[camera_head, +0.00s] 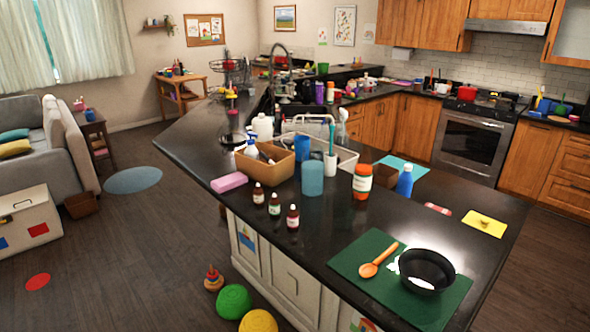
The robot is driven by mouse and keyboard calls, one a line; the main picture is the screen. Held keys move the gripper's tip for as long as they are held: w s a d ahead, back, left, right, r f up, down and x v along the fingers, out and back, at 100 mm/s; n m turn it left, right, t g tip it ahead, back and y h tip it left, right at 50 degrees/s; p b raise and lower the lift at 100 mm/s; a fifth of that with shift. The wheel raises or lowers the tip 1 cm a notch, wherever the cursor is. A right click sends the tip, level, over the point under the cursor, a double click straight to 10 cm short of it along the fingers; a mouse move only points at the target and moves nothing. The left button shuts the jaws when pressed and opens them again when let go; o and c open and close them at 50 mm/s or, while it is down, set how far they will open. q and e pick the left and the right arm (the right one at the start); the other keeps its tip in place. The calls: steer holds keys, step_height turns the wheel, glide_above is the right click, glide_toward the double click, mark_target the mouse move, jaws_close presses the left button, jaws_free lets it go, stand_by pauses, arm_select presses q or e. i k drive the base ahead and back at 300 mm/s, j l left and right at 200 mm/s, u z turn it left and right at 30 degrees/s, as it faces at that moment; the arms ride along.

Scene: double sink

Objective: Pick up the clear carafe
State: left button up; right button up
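I cannot make out a clear carafe for certain in the head view. A pale, clear-looking container (342,131) stands on the counter by the sink, partly hidden by things in front, and is too small to identify. Neither of my grippers shows in this view.
The dark island counter (345,220) holds a tan box (270,166), a blue cup (312,178), several small brown bottles (275,204), an orange-labelled jar (362,182), and a blue bottle (405,180). A black bowl (426,272) and wooden spoon (378,262) lie on a green mat (368,286).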

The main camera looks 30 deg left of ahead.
mark_target(312, 163)
steer(key=u, duration=0.9)
